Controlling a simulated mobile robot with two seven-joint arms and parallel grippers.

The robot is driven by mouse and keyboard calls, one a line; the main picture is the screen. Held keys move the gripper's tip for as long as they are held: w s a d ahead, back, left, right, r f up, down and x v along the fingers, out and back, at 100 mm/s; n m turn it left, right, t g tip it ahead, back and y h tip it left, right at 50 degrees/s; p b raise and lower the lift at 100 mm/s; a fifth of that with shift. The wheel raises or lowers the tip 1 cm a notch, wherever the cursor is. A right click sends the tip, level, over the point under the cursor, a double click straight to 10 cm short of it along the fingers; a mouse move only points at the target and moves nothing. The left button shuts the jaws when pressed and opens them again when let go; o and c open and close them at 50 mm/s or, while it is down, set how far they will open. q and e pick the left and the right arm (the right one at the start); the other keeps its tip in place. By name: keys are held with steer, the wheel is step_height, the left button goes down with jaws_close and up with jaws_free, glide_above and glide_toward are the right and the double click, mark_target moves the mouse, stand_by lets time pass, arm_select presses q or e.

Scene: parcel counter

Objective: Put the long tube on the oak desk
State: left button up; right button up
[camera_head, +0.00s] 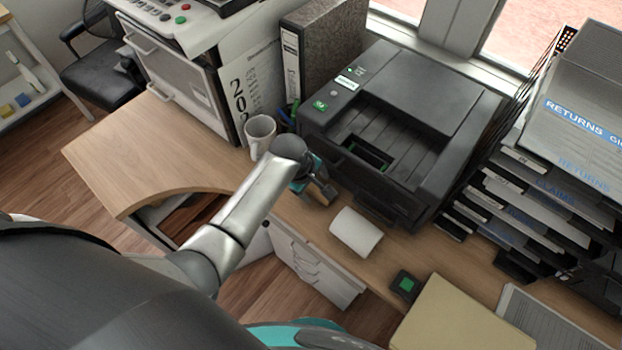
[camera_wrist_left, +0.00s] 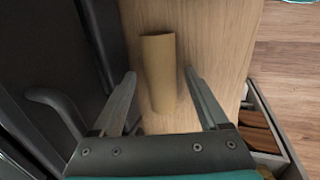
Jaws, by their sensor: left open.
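A plain tan tube (camera_wrist_left: 159,72) lies on the oak desk (camera_wrist_left: 215,35) in the left wrist view. My right gripper is not in view.
A black printer (camera_head: 420,100) stands close behind the tube. A white mug (camera_head: 260,133) and a binder (camera_head: 320,50) are at its left. A small dark box with a green top (camera_head: 405,285), a tan folder (camera_head: 460,315) and stacked trays (camera_head: 540,190) are at the right.

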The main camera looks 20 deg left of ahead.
arm_select(q)
steer(key=p+v, duration=0.4)
steer(key=v, duration=0.8)
